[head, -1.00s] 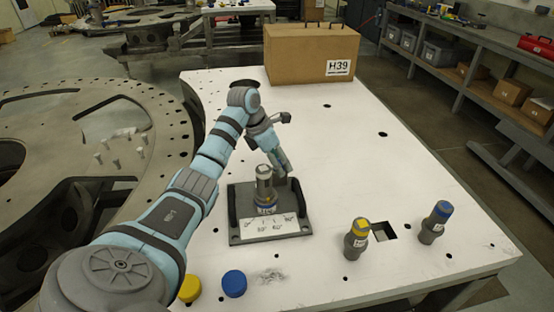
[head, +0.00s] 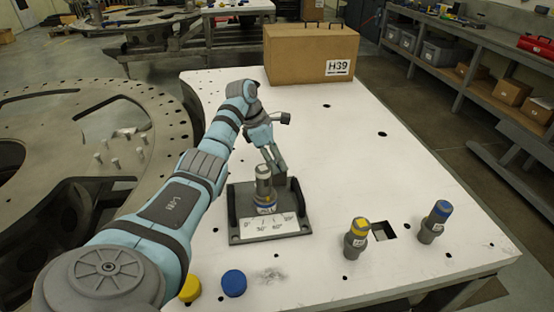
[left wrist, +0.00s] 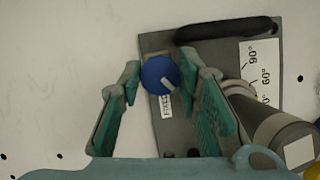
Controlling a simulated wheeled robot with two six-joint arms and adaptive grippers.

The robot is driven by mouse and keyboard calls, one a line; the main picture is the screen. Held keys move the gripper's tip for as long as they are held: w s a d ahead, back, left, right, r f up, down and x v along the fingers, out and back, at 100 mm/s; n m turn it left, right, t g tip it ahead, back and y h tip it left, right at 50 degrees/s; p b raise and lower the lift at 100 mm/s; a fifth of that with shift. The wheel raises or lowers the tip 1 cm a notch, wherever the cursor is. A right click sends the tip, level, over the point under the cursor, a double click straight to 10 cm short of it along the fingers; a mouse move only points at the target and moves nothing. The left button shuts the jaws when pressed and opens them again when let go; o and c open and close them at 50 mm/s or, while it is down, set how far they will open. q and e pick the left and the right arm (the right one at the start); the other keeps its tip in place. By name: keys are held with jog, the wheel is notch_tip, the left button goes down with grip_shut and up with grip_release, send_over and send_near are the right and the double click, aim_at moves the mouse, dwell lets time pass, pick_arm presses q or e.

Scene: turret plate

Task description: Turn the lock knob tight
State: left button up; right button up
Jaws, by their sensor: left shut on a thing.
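The lock knob (left wrist: 159,75) is a round blue cap with a white mark pointing to the lower right in the left wrist view. My left gripper (left wrist: 160,78) is shut on it, one finger on each side. In the head view my left gripper (head: 274,163) points down behind the grey cylinder (head: 263,184), and the knob is hidden there. The cylinder stands upright on the dark fixture plate (head: 240,238), with a blue band low on it. A white angle scale (head: 270,228) lies along the plate's front. My right gripper is not in view.
Black handles (head: 232,204) rise at the plate's sides. A yellow-topped cylinder (head: 356,240) and a blue-topped one (head: 434,224) stand to the right, near a square hole. Yellow (head: 190,289) and blue (head: 233,283) caps lie in front. A cardboard box (head: 300,58) stands at the back.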

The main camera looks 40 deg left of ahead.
pick_arm(q)
jog(key=o, duration=1.1)
jog(key=shift+o, duration=0.2)
jog(key=v, duration=0.7)
jog(key=shift+r, duration=0.25)
jog(key=shift+s+a, duration=0.1)
